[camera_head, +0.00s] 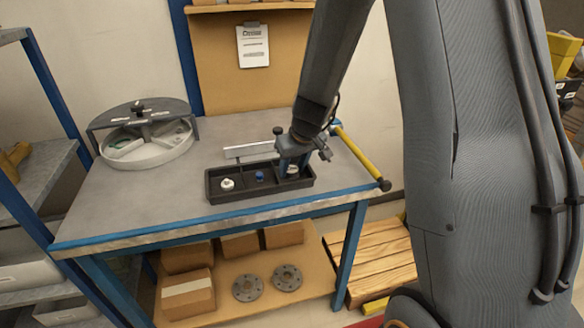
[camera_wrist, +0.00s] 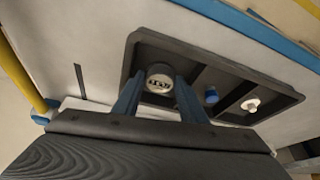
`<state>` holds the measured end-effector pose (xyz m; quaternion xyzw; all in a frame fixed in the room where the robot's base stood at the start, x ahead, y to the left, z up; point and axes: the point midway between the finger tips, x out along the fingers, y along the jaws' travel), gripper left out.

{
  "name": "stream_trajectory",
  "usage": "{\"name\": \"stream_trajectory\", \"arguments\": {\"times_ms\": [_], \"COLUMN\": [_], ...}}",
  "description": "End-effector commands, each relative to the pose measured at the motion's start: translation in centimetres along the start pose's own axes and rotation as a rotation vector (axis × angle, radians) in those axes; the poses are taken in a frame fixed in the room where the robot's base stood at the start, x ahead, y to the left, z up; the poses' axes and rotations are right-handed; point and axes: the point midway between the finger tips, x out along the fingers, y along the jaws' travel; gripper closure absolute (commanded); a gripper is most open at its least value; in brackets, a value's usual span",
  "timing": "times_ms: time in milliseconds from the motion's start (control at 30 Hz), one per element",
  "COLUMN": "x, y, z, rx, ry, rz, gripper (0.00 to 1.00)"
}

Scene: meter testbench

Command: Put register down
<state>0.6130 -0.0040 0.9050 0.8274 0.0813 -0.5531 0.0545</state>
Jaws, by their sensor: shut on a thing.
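The register (camera_wrist: 159,84), a small round piece with a pale face and dark digits, is between the two blue fingers of my gripper (camera_wrist: 157,92) in the wrist view. My gripper (camera_head: 291,166) is shut on it at the right compartment of the black tray (camera_head: 225,198) in the head view. The tray also shows in the wrist view (camera_wrist: 255,69). The register is within the outline of the end compartment; I cannot tell whether it touches the floor. The fingers partly hide it in the head view.
The middle compartment holds a blue piece (camera_head: 260,176), the left one a white piece (camera_head: 227,184). A round grey fixture (camera_head: 150,150) stands at the table's left. A light bar (camera_head: 248,149) lies behind the tray, a yellow bar (camera_head: 362,157) to its right. The table's front left is clear.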

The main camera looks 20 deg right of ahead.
Motion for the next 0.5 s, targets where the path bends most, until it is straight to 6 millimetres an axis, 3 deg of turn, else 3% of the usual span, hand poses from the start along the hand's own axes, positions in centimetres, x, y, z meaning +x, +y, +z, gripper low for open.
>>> {"name": "stream_trajectory", "arguments": {"times_ms": [500], "x": [-0.76], "y": [0.0], "z": [-0.22], "rx": [-0.001], "ry": [0.002], "rz": [0.0], "gripper": [0.54]}}
